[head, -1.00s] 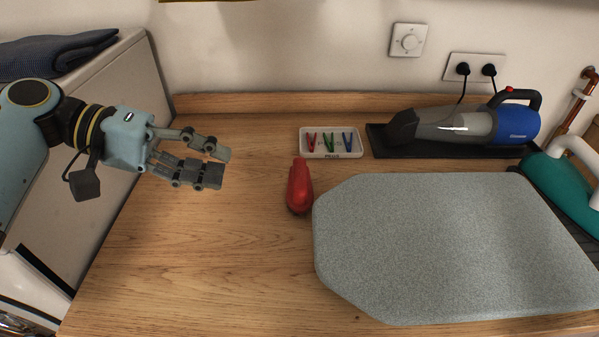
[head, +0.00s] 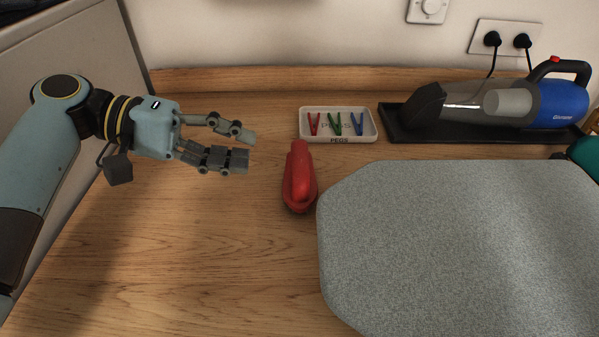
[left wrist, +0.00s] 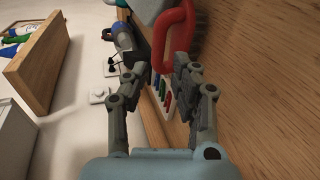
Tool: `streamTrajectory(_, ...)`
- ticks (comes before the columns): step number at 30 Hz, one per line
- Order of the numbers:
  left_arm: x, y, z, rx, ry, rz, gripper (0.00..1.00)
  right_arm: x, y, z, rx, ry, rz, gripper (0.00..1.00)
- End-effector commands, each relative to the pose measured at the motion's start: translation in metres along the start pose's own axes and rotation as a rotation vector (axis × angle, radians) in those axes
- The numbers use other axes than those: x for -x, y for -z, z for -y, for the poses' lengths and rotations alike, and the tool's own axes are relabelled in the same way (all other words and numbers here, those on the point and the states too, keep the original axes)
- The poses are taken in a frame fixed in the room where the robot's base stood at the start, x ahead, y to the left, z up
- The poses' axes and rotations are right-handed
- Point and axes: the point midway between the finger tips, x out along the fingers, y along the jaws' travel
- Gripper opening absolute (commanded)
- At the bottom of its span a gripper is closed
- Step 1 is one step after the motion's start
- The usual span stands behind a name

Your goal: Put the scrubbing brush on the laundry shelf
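The red scrubbing brush (head: 300,178) with a looped handle lies on the wooden worktop, beside the left edge of the grey ironing pad. My left gripper (head: 250,147) is open and empty to the left of the brush, its fingers pointing at it, apart from it. In the left wrist view the brush (left wrist: 172,35) shows at the top, beyond the fingertips (left wrist: 160,75). A wooden wall shelf with bottles (left wrist: 45,62) shows at the left of that view; I cannot tell if it is the laundry shelf. My right gripper is not in view.
A white peg tray (head: 338,138) stands behind the brush. A handheld vacuum (head: 500,105) sits on a black tray at the back right. The grey ironing pad (head: 450,240) fills the right front. The worktop (head: 190,250) at left front is clear.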

Motion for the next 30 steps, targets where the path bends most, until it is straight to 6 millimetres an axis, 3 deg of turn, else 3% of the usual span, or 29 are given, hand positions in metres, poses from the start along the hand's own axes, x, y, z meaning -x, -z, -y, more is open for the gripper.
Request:
streamTrajectory(15,-0.065,-0.002,-0.003,0.000,-0.003,0.001,0.27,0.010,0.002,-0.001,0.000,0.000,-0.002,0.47)
streamTrajectory(24,-0.073,-0.002,-0.001,0.000,0.001,0.000,0.27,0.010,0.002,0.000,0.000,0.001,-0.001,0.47)
streamTrajectory(30,-0.073,-0.002,-0.001,0.000,0.001,0.000,0.03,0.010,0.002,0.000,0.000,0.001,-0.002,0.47)
